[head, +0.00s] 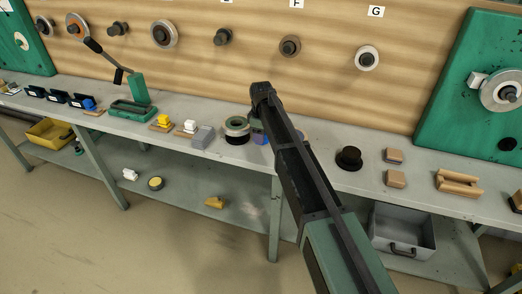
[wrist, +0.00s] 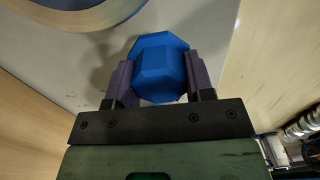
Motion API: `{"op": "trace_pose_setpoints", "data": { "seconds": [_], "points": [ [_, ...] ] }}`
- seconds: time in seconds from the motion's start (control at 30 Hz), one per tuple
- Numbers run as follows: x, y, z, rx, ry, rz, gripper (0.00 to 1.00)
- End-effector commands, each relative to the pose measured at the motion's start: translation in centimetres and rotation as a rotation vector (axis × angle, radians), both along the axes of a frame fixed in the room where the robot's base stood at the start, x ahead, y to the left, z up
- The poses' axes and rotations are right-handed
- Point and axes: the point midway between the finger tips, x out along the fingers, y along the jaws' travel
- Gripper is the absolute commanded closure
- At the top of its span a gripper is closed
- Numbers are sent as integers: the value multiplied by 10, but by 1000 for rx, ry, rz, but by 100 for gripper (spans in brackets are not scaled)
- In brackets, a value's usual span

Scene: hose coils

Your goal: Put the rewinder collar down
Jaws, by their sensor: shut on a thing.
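My gripper (wrist: 160,70) is shut on a blue faceted piece (wrist: 158,62), with one purple finger on each side of it. I take this piece for the rewinder collar; no hole shows in it from here. In the head view a bit of the blue piece (head: 260,138) shows low over the bench (head: 325,174), beside my arm. My arm hides most of the gripper there. I cannot tell whether the piece touches the bench.
A ring-shaped coil (head: 237,130) stands close to the left of the gripper. A black round piece (head: 349,158) and wooden blocks (head: 395,156) are to the right. The wooden back wall (head: 330,90) carries several pegs and rings.

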Motion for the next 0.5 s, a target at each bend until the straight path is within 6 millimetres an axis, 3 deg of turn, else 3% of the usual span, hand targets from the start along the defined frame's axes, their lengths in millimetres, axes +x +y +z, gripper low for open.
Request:
{"op": "trace_pose_setpoints", "data": {
  "seconds": [0.2,0.5],
  "points": [
    [0,0,-45,0,0,0,99],
    [0,0,-41,0,0,0,99]
  ]
}}
